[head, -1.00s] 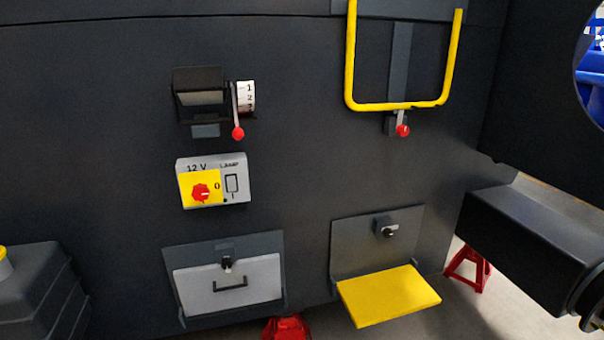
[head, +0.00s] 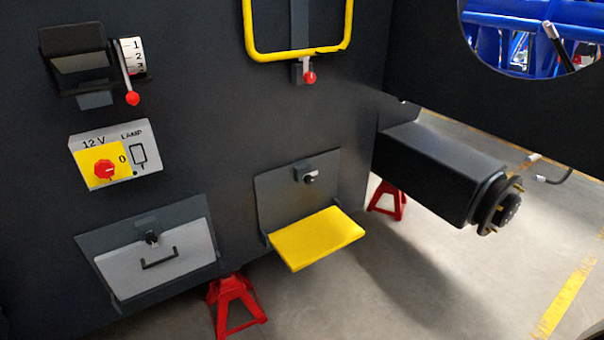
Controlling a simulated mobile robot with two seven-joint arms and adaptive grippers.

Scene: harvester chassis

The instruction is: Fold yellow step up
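The yellow step (head: 316,237) is folded down and sticks out roughly level from the foot of its dark grey back plate (head: 275,200) on the chassis wall, low in the middle of the head view. A small latch with a dark round knob (head: 310,178) sits on the upper part of the plate, above the step. Neither of my grippers is in view, and nothing touches the step.
A dark axle beam with a hub (head: 497,205) juts out at the right. Red stands (head: 236,303) are on the floor. Floor before the step is clear.

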